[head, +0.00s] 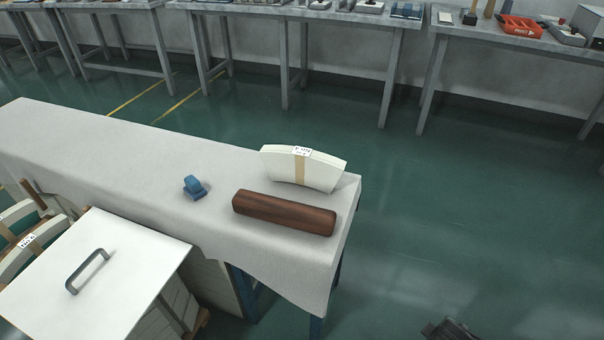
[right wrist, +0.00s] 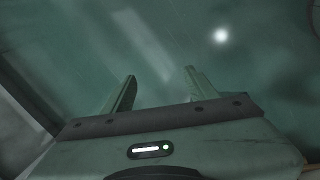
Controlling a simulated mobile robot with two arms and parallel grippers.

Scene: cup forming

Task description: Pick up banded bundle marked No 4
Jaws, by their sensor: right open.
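A curved cream bundle (head: 325,175) with a tan band and a white label stands at the right end of the cloth-covered table (head: 100,135) in the head view. Its label is small and appears upside down; I cannot read it surely. Other banded, labelled bundles (head: 45,238) sit at the lower left, partly hidden by a white lid and cut by the frame edge. My right gripper (right wrist: 160,76) is open and empty in the right wrist view, with the green floor beyond its fingers. No bundle shows there. My left gripper is not in view.
A dark brown rounded wooden block (head: 284,213) lies just in front of the bundle. A small blue object (head: 194,187) stands to its left. A white lid with a grey handle (head: 88,270) is at lower left.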

